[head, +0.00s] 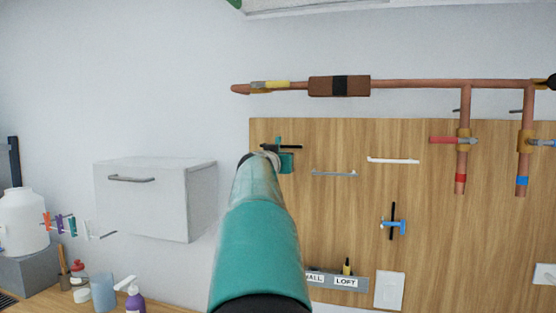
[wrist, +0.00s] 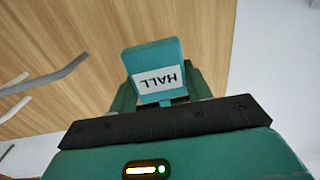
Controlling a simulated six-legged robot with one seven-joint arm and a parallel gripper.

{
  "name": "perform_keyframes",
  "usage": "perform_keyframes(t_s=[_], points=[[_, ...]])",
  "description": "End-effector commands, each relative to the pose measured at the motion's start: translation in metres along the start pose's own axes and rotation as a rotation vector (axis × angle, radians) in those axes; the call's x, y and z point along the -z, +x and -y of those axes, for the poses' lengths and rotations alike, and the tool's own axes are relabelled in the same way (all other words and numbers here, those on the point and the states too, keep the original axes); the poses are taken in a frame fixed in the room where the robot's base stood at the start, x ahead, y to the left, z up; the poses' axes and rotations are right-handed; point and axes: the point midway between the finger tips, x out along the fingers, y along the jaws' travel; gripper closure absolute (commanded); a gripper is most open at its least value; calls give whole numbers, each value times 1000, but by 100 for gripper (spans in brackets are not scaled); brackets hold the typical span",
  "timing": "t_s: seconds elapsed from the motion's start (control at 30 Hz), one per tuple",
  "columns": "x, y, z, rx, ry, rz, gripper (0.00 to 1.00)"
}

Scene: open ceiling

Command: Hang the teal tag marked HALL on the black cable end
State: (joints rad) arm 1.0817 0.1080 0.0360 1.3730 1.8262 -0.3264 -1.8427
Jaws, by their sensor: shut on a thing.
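The teal tag marked HALL (wrist: 153,54) is held between the fingers of my gripper (wrist: 160,84) in the wrist view, its lettering upside down there. In the head view the tag (head: 287,161) shows as a small teal patch at the far end of my arm, before the upper left of the wooden board. A short black bar, seemingly the black cable end (head: 293,147), sticks out just above the tag and to the right. My arm and gripper hide part of it. I cannot tell whether tag and cable touch. The wrist view does not clearly show the black cable.
A grey cable end (head: 335,173) and a white one (head: 393,160) stick out to the right on the wooden board (head: 340,220). A blue clip with a black bar (head: 392,224) is lower. Copper pipes (head: 420,84) run above. A white cabinet (head: 155,200) is left.

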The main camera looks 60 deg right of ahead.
Motion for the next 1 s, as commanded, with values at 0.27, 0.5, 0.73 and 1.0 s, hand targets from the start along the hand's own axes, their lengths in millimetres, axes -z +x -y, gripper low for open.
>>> perform_keyframes(t_s=[0.27,0.5,0.73,1.0], points=[[0,0,0,0,0,0,74],[0,0,0,0,0,0,74],[-3,0,0,0,0,0,74],[-8,0,0,0,0,0,74]])
